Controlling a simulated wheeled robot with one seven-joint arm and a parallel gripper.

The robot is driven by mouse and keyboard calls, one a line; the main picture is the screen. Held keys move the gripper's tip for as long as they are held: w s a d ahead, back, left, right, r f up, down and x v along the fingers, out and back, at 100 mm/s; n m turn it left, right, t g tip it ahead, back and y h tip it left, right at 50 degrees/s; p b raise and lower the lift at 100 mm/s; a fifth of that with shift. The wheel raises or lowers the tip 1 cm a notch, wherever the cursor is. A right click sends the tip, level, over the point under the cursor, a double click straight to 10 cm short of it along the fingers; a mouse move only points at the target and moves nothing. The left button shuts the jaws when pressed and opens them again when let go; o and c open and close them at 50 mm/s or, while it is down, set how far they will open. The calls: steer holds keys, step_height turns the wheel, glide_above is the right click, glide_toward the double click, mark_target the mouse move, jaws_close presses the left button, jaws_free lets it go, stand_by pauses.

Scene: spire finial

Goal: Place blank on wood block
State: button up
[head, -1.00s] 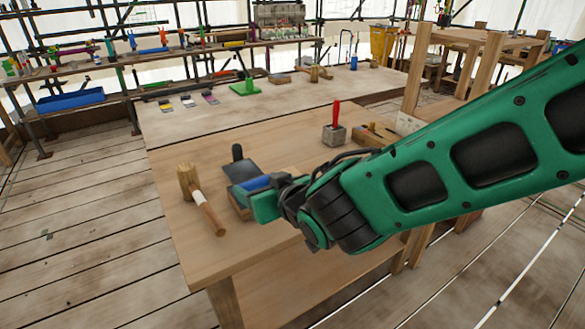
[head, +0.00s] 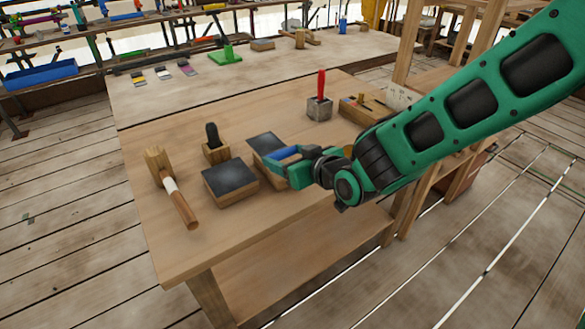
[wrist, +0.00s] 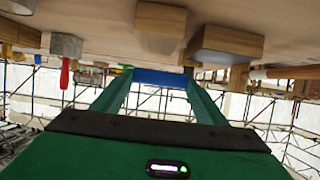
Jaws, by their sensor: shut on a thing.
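My gripper (head: 282,165) is shut on a blue-edged piece, taken as the blank (head: 265,145). Whether the blank touches this block I cannot tell. To the left stands another wood block with a dark top (head: 230,182), also in the wrist view (wrist: 228,45).
A mallet (head: 172,190) lies at the table's left. A black-handled wooden tool (head: 214,148) stands behind the dark-topped block. A red-handled tool in a grey cube (head: 319,105) and a wooden plane-like tool (head: 362,107) stand to the right. The table front is clear.

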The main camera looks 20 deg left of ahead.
steer(key=shift+w+d+f, duration=0.35)
steer(key=shift+w+d, duration=0.1)
steer(key=shift+w, duration=0.05)
steer(key=shift+f, duration=2)
steer(key=shift+f, duration=0.1)
steer(key=o, duration=1.3)
